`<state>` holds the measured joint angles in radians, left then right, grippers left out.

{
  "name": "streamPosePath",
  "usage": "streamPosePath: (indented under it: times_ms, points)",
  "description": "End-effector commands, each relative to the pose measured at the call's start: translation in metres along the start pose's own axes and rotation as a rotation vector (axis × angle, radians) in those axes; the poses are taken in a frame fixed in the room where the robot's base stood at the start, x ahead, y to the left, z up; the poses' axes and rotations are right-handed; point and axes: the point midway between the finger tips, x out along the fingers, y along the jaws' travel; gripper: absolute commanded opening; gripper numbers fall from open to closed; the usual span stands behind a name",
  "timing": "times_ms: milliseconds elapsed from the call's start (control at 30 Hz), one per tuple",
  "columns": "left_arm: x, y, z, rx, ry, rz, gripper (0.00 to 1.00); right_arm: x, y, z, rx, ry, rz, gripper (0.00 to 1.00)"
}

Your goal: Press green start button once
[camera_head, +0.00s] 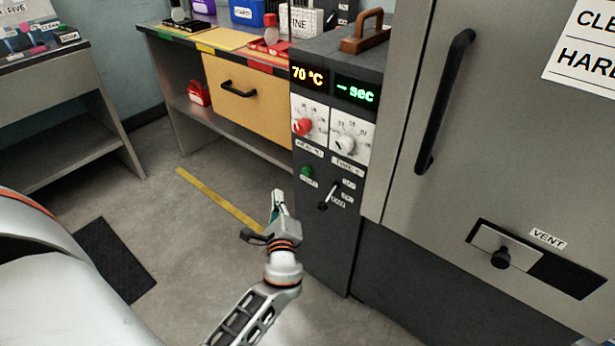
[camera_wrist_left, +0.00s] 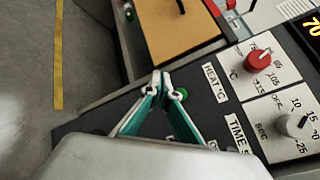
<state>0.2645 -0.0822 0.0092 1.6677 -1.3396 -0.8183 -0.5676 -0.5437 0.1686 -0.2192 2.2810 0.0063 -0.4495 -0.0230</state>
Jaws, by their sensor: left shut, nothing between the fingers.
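The green start button (camera_head: 307,172) is a small round knob on the dark front panel of the control cabinet (camera_head: 325,240), below the red dial. In the left wrist view the green button (camera_wrist_left: 180,94) shows just right of the fingertips; whether they touch it I cannot tell. My left gripper (camera_head: 276,196) is shut and empty, to the left of the panel and a little below the button in the head view. In the left wrist view its teal fingers (camera_wrist_left: 160,82) meet at the tips. My right gripper is not in view.
Above the button are a red heat dial (camera_head: 303,126), a white time dial (camera_head: 346,144) and displays reading 70 °C and "-- sec" (camera_head: 355,91). A large grey door (camera_head: 490,130) stands right; open floor lies left.

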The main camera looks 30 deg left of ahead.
Motion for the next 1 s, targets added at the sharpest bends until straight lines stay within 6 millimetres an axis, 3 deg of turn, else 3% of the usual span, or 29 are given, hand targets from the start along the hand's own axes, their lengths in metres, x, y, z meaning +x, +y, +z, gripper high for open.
streamPosePath:
  times_ms: [467,767,1000]
  points:
    - [0.004,-0.004,-0.002,0.002,-0.003,-0.002,0.00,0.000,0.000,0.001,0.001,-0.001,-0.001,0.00]
    - [0.028,-0.019,-0.021,0.002,-0.001,0.000,0.00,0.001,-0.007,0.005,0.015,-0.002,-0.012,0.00]
    - [0.049,-0.034,-0.036,0.003,-0.001,0.000,0.00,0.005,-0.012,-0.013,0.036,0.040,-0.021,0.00]
